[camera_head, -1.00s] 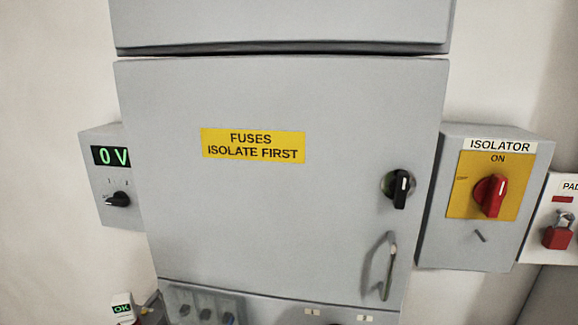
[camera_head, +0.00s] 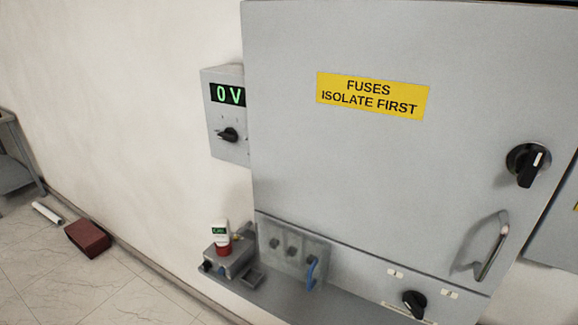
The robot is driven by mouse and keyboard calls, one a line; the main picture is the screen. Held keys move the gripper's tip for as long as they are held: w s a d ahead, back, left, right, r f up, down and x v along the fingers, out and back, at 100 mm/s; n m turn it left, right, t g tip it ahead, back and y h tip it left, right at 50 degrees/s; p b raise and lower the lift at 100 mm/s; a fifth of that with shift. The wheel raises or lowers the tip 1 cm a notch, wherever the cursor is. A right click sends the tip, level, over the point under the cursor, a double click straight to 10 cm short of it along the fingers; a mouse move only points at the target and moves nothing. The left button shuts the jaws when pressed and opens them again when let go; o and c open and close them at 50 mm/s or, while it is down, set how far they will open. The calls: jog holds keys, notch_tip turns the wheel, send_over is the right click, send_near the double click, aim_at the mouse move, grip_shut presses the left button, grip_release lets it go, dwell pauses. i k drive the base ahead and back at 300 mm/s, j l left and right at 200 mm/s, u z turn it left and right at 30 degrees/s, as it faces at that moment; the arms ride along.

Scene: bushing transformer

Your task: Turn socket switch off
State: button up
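The lower panel below the fuse cabinet door (camera_head: 370,170) carries a black rotary switch (camera_head: 414,303) with small white labels beside it; I cannot read them. I cannot tell whether this is the socket switch. Another black rotary knob (camera_head: 527,163) is on the right of the cabinet door, above a grey handle (camera_head: 493,246). A small box (camera_head: 226,112) on the left shows a green "0 V" and has a black selector knob (camera_head: 228,134). My gripper is not in view.
A shelf (camera_head: 330,300) below the cabinet holds a grey device (camera_head: 230,261) with a red and white tester on it. Several sockets (camera_head: 290,245) with a blue plug (camera_head: 312,272) sit above it. A dark red box (camera_head: 87,238) and a white tube (camera_head: 47,213) lie on the floor.

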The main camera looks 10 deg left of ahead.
aim_at(207, 265)
jog(key=u, duration=1.35)
